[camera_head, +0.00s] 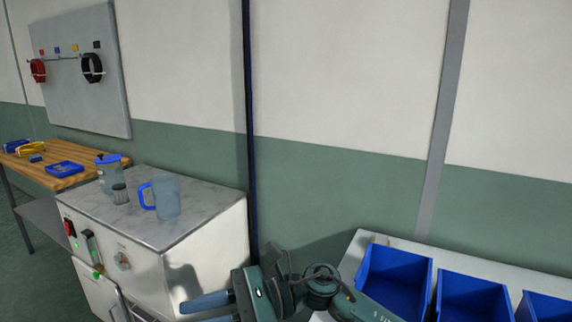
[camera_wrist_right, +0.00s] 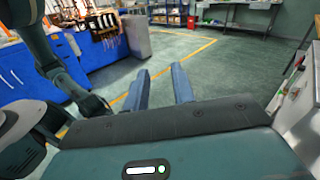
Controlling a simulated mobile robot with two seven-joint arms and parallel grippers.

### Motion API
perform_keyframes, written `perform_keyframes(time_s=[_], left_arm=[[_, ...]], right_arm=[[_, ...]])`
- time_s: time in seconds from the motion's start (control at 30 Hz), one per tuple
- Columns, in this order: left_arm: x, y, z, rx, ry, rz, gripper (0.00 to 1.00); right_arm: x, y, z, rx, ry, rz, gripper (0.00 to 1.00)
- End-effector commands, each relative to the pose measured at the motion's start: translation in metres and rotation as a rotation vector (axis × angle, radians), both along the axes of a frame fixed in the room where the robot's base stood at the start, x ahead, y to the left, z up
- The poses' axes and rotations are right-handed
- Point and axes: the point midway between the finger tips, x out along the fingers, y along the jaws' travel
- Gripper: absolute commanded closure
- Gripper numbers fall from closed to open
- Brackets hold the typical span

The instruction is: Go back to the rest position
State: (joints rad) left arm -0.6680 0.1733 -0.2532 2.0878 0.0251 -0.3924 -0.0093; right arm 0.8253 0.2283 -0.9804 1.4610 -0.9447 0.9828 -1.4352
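My right gripper (camera_head: 205,305) is low in the head view, in front of the white cabinet (camera_head: 212,250), with its blue fingers pointing left. In the right wrist view, its two blue fingers (camera_wrist_right: 160,88) stand apart with nothing between them, over the floor. My left gripper is in neither view. No object is held in the right gripper.
Blue bins (camera_head: 397,278) sit on a white surface at right. A wooden bench (camera_head: 62,178) stands at left. Open floor (camera_wrist_right: 215,65) shows ahead.

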Motion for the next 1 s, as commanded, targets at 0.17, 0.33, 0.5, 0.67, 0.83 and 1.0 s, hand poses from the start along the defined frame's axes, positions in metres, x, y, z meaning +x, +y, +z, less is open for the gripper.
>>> perform_keyframes(time_s=[0.17, 0.33, 0.5, 0.67, 0.83, 1.0], left_arm=[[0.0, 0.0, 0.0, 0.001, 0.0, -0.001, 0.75], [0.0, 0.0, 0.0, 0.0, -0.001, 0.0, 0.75], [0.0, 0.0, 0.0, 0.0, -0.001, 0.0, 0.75], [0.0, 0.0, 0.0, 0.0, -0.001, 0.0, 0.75], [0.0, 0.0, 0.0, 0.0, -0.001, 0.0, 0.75], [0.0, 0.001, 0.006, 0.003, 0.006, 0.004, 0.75]], right_arm=[[0.006, -0.016, 0.005, 0.265, 0.693, -0.209, 0.75], [0.028, -0.065, -0.026, 0.514, 1.377, -0.359, 0.75], [0.029, -0.132, -0.097, 0.796, 2.049, -0.462, 0.75], [-0.009, -0.195, -0.179, 1.125, 2.622, -0.521, 0.75], [-0.071, -0.242, -0.243, -1.242, -2.537, 0.455, 0.75], [-0.111, -0.264, -0.264, -1.214, -2.257, 0.385, 0.75]])
